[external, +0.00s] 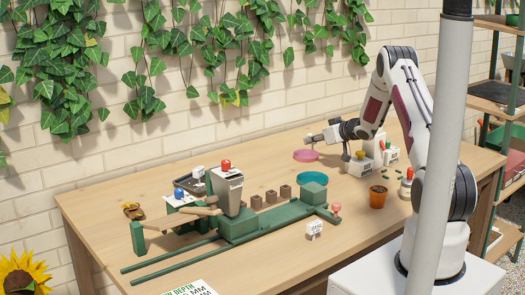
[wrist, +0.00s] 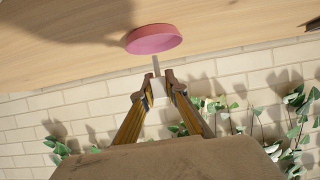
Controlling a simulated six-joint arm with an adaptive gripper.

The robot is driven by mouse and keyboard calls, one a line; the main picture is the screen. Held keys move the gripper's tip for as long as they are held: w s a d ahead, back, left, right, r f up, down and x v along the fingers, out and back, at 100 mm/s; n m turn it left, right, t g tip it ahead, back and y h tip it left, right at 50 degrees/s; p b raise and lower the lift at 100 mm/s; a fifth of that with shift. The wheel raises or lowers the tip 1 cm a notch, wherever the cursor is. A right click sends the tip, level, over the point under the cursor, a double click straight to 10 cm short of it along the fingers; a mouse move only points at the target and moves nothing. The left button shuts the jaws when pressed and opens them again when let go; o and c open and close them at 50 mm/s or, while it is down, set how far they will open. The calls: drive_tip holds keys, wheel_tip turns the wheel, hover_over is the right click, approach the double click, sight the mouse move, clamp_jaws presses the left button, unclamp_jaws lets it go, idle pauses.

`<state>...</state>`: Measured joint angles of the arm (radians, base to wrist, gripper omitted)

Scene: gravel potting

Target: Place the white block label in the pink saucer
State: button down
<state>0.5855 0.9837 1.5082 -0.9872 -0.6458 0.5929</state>
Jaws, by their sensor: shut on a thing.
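My gripper (wrist: 160,82) is shut on a white block label (wrist: 158,97), which sits between the fingertips in the wrist view. A thin pale strip runs from the fingertips towards the saucer. The pink saucer (wrist: 153,40) is a shallow round dish just beyond the fingertips, and looks apart from the label. In the external view the pink saucer (external: 306,156) is near the back of the table, and my gripper (external: 312,138) is above it, reaching in from the right. The held label is too small to make out clearly there.
A teal saucer (external: 312,179) is in front of the pink one. A green fixture (external: 240,226) with a grey hopper (external: 228,187) fills the centre left. An orange pot (external: 377,198) and another white label block (external: 314,229) stand nearer. The ivy-covered brick wall is close behind.

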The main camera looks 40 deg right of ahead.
sight(315, 148)
drive_tip(key=shift+f, duration=1.6)
drive_tip(key=shift+f, duration=0.15)
drive_tip(key=c, duration=2)
unclamp_jaws()
drive_tip(key=shift+v, duration=6.1)
drive_tip(key=shift+w, duration=0.1)
